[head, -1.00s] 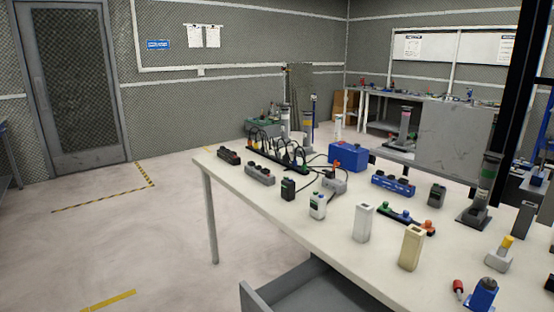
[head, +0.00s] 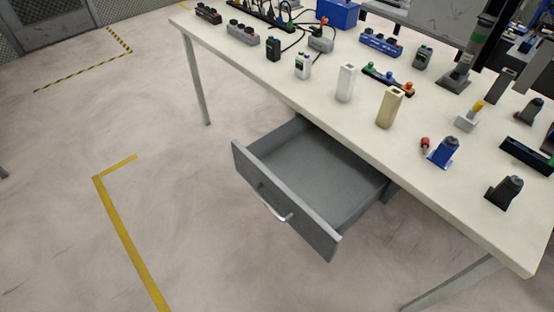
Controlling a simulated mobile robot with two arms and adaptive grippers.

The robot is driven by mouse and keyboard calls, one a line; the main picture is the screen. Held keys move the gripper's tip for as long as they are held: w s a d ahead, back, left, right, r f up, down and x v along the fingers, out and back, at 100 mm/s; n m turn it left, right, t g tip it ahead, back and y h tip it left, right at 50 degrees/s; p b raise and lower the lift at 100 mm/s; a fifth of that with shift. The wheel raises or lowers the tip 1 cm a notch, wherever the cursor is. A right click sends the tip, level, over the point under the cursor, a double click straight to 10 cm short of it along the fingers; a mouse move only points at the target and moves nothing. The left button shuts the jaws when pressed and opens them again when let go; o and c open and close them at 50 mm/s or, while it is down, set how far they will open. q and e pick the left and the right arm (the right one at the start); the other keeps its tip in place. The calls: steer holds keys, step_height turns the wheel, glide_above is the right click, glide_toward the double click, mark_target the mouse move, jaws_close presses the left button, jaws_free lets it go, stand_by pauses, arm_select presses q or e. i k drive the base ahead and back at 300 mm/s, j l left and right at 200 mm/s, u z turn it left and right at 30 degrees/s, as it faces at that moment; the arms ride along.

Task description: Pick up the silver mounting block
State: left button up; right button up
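An upright pale silver-white block (head: 345,84), which looks like the silver mounting block, stands on the white table near its front edge. A similar beige block (head: 387,109) stands just to its right. A similar dark grey block (head: 499,86) stands farther right. Nothing touches the silver block. Neither of my grippers shows in the head view.
The white table (head: 290,82) holds several small devices, including a white meter (head: 303,66), a strip with coloured knobs (head: 388,79) and a blue device (head: 444,152). An open, empty grey drawer (head: 285,215) juts out below the front edge. The floor at left is clear.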

mark_target(466, 121)
steer(key=z, duration=1.4)
steer(key=l+u, duration=0.1)
steer(key=u, duration=0.2)
steer(key=i+l+u, duration=0.1)
steer(key=u, duration=0.2)
steer(key=i+l+u, duration=0.15)
steer(key=l+u, duration=0.25)
steer(key=l, duration=1.05)
steer(key=k+l+u, duration=0.1)
steer(key=l+u, duration=0.3)
steer(key=l, duration=1.05)
